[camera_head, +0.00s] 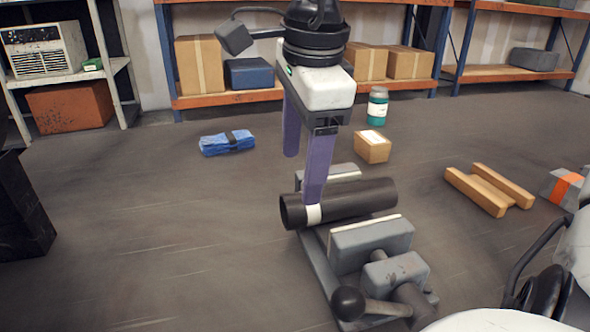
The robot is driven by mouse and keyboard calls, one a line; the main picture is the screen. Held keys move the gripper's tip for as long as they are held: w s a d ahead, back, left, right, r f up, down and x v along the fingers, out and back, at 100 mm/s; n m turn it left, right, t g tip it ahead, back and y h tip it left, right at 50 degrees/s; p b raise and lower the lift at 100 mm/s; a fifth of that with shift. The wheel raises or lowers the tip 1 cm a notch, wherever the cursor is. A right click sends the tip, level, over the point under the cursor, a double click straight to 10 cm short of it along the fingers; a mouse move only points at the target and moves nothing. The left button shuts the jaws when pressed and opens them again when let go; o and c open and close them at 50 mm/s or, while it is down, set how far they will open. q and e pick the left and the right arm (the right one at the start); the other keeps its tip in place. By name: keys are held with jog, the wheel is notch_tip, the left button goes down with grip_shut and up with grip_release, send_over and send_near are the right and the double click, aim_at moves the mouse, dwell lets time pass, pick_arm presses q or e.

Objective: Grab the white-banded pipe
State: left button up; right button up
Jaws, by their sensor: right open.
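The white-banded pipe is a dark tube (355,198) with a white band (314,214) near its open left end. It lies sideways across a grey vise-like fixture (372,240) on the floor. My right gripper (302,179) points down over the banded end, with two purple fingers spread apart. The nearer finger overlaps the pipe in the picture just above the band and hides part of it. The farther finger ends behind and above the pipe. I cannot tell whether either finger touches the pipe. My left gripper is not in view.
A small carton (372,147) and a teal jar (377,106) stand behind the fixture. Wooden blocks (490,190) lie to the right, a blue bundle (227,142) to the back left. The fixture's ball-ended lever (349,303) sticks out in front.

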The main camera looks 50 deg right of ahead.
aim_at(299, 198)
jog(key=x, duration=0.4)
jog(key=shift+s+d+f+b, duration=0.1)
jog(key=shift+s+f+b, duration=0.1)
jog(key=shift+b, duration=0.2)
jog(key=x, duration=0.5)
jog(key=shift+w+d+f+b, duration=0.3)
jog(key=shift+w+d+b, duration=0.05)
jog(key=shift+w, duration=0.1)
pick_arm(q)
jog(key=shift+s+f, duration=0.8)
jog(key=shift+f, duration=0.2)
pick_arm(e)
jog(key=shift+r, duration=0.1)
jog(key=c, duration=1.6)
